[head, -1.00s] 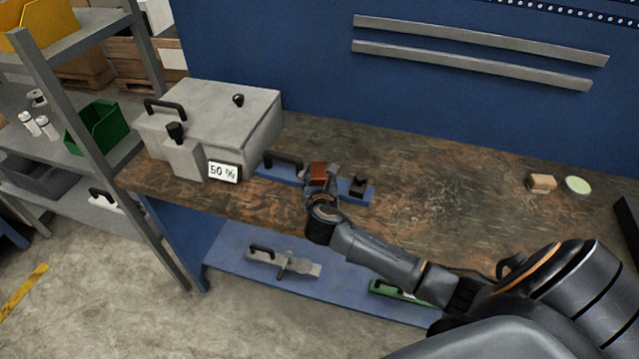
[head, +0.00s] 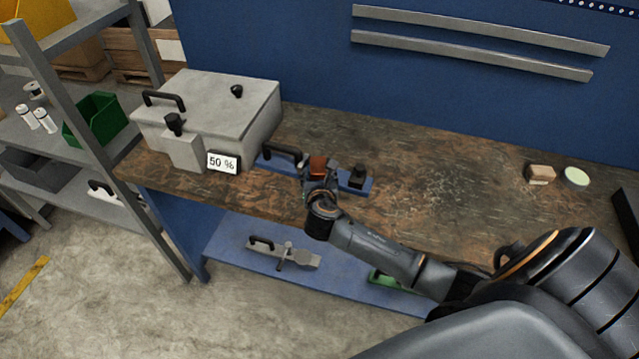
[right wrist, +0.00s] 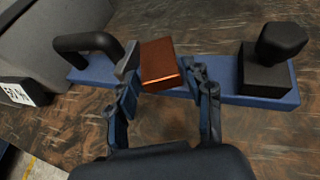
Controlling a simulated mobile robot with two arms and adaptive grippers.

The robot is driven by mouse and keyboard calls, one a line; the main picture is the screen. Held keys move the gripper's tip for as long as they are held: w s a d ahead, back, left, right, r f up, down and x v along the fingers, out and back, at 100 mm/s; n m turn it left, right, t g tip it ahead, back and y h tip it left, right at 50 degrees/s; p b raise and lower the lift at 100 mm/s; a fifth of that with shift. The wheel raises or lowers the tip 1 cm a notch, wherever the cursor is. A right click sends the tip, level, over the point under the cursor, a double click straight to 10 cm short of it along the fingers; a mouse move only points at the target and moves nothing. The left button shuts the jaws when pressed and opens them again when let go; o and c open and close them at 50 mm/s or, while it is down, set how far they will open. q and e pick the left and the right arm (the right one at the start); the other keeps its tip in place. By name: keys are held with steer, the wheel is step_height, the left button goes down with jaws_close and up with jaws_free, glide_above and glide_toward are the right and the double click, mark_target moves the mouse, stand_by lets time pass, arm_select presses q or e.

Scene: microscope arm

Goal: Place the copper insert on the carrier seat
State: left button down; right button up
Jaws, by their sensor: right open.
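The copper insert (head: 318,164) is a small reddish-brown block at the middle of the blue carrier (head: 267,164), between its black handle and black knobbed block. It also shows in the right wrist view (right wrist: 162,63), turned a little against the bar. My right gripper (head: 320,175) is at the insert, from the front of the bench. In the right wrist view its open fingers (right wrist: 160,75) stand either side of the insert's near part. The left fingertip looks very close to it; contact cannot be told. The seat under the insert is hidden. My left gripper is out of view.
A grey box (head: 222,105) with a "50 %" sign stands left of the carrier. A tan block (head: 540,174) and a round pale green-topped item (head: 576,178) lie at the right. The bench (head: 440,180) between is clear. A lower blue shelf (head: 225,248) holds a grey fixture.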

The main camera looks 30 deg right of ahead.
steer(key=v, duration=1.1)
steer(key=shift+s+a, duration=0.2)
